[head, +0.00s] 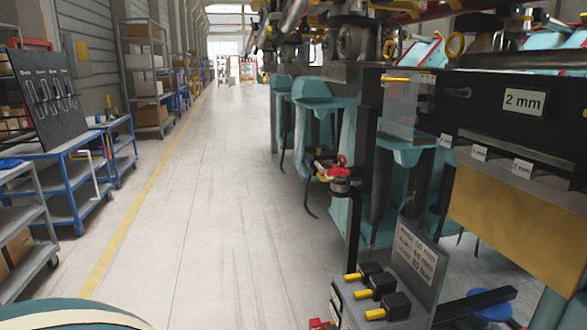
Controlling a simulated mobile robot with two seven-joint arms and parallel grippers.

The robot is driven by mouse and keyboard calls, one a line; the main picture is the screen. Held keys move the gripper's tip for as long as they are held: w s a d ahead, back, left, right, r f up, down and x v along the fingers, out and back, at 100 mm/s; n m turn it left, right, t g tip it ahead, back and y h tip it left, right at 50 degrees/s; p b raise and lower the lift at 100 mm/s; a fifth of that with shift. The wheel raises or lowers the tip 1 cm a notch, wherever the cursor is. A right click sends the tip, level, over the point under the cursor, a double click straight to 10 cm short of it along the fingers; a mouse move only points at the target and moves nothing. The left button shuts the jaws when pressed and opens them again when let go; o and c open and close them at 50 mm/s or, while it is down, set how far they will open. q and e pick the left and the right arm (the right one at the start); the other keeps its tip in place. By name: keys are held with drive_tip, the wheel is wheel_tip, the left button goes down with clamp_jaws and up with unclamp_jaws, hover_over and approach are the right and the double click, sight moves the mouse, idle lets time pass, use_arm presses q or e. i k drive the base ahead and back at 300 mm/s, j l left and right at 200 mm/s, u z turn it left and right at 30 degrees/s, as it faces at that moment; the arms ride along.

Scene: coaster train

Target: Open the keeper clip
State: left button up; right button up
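I cannot pick out the keeper clip for certain. A small red part (332,168) sits on a dark round fitting (341,186) atop a black post, right of centre; it is too small to tell whether it is a clip, or open or shut. Several metal hairpin-shaped pieces (43,97) hang on a dark board (40,75) at the left. Neither of my grippers is in view.
Teal train seats (308,108) line the right side. A black bar with a "2 mm" label (524,101) and a tan panel (508,215) stand near right. A stand with yellow-tipped black blocks (386,303) is below. Blue carts (64,172) stand left; the aisle floor (200,210) is clear.

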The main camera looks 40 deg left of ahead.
sight(338, 171)
drive_tip(key=u, duration=1.1)
drive_tip(key=z, duration=0.35)
drive_tip(key=i+j+z, duration=0.65)
drive_tip(key=z, duration=0.15)
drive_tip(key=j, duration=0.1)
